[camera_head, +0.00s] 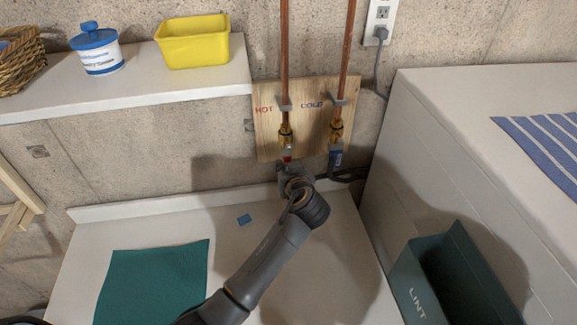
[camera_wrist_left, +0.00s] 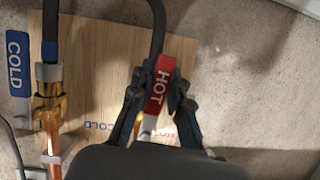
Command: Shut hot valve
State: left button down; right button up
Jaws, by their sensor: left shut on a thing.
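The hot valve's red lever (camera_wrist_left: 163,86), marked HOT, shows in the left wrist view, roughly in line with its pipe and slightly tilted. My left gripper (camera_wrist_left: 163,79) is shut on it, one finger on each side. In the head view my left gripper (camera_head: 289,169) is at the lower end of the hot pipe, under the HOT lettering. It hides most of the lever; only a bit of red (camera_head: 287,156) shows. The hot valve's brass body (camera_head: 286,135) is just above. My right gripper is not in view.
The cold valve's blue lever (camera_head: 336,158) is close on the right. A wooden board (camera_head: 267,128) backs both copper pipes. A black hose runs beside the gripper. A white dryer-like box (camera_head: 425,140) stands right; a teal LINT bin (camera_head: 410,285) is in front.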

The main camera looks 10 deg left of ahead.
pick_arm(q)
jog(key=shift+s+a+r+m+g+y, duration=0.2)
jog(key=shift+a+m+y, duration=0.25)
jog(key=shift+m, duration=0.2)
jog(key=shift+s+a+r+m+g+y, duration=0.15)
jog(key=shift+a+r+m+y, duration=0.1)
jog(key=shift+a+m+y, duration=0.35)
jog(key=shift+s+a+r+m+g+y, duration=0.15)
jog(key=shift+a+r+m+y, duration=0.15)
jog(key=shift+m, duration=0.45)
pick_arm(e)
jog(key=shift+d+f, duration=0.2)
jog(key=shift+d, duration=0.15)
pick_arm(q)
jog(key=shift+a, duration=0.1)
jog(key=c, duration=1.2)
grip_release()
jog(key=shift+f, duration=0.1)
jog(key=shift+w+f, duration=0.1)
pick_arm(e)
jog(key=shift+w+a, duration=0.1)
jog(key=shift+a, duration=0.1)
